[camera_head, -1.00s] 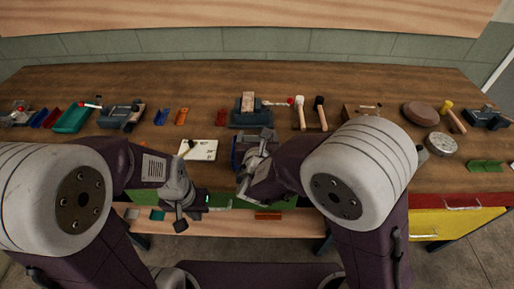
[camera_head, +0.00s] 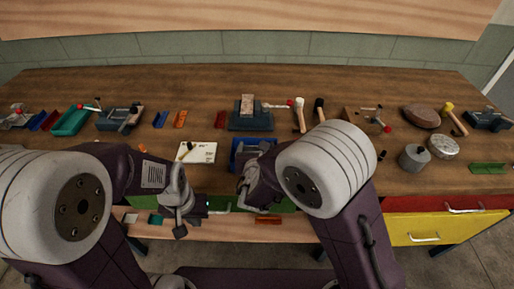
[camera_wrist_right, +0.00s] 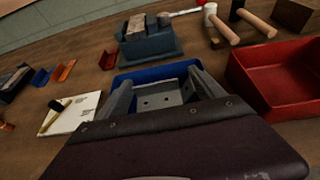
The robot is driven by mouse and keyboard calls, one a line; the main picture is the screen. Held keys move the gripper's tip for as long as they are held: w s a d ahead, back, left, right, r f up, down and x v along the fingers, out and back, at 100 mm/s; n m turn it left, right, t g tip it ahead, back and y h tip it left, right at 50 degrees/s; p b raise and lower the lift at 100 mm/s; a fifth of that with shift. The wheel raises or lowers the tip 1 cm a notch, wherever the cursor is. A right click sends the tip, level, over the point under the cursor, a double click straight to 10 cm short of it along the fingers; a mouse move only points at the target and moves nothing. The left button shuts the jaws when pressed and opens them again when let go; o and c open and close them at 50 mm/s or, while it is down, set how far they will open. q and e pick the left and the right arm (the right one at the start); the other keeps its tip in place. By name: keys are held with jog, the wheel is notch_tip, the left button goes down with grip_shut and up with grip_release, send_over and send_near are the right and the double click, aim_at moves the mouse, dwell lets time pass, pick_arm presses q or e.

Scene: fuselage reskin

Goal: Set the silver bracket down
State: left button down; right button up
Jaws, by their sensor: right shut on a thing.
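The silver bracket (camera_wrist_right: 158,96) is a grey plate with small holes, seen in the right wrist view between the two fingers of my right gripper (camera_wrist_right: 165,98). The gripper is shut on it. A blue bin (camera_wrist_right: 182,68) lies just beyond and around the bracket in that view; I cannot tell whether the bracket touches it. In the head view my right gripper (camera_head: 248,192) is at the near side of the blue bin (camera_head: 243,143), and the bracket is not clearly visible. My left gripper (camera_head: 192,214) is near the front edge; its jaws are unclear.
A red bin (camera_wrist_right: 270,102) stands right of my right gripper. A grey vise (camera_head: 250,119) is behind the blue bin. A white card (camera_head: 198,152) with a small tool lies to the left. Hammers (camera_head: 300,116) and a grey cylinder (camera_head: 413,158) are to the right.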

jog(key=shift+f+b, duration=0.4)
jog(key=o, duration=1.1)
jog(key=shift+c, duration=0.2)
jog(key=shift+r, duration=0.1)
notch_tip(320, 180, up, 2)
jog(key=p, duration=0.2)
jog(key=shift+p, duration=0.35)
jog(key=shift+s+a+b, duration=0.1)
jog(key=shift+s+b, duration=0.35)
jog(key=shift+s, duration=0.45)
jog(key=p+v, duration=0.1)
jog(key=v, duration=0.9)
